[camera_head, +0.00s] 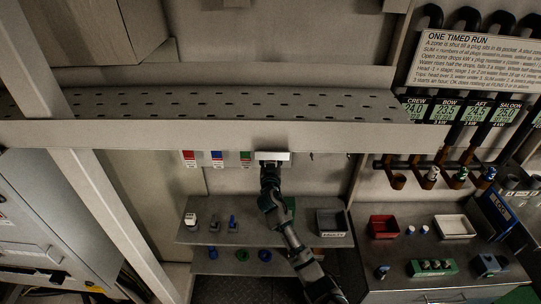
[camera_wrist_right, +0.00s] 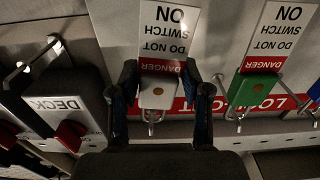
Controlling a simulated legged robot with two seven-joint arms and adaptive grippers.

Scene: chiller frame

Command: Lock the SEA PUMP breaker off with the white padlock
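The white padlock (camera_wrist_right: 158,93) hangs on the lock-out board, with a red and white DANGER, DO NOT SWITCH ON tag (camera_wrist_right: 165,35). It appears upside down in the right wrist view. My right gripper (camera_wrist_right: 160,75) has a finger on either side of the padlock. Narrow gaps show beside its body; firm contact is not visible. In the head view my right gripper (camera_head: 270,168) reaches up under the perforated shelf. A DECK label (camera_wrist_right: 63,113) with a red knob (camera_wrist_right: 70,135) is beside the padlock. No SEA PUMP label is readable. My left gripper is out of view.
A green padlock (camera_wrist_right: 262,87) hangs close beside the white one. The perforated shelf (camera_head: 210,134) overhangs the board. A lower shelf (camera_head: 265,234) holds small items and a dark bin (camera_head: 331,223).

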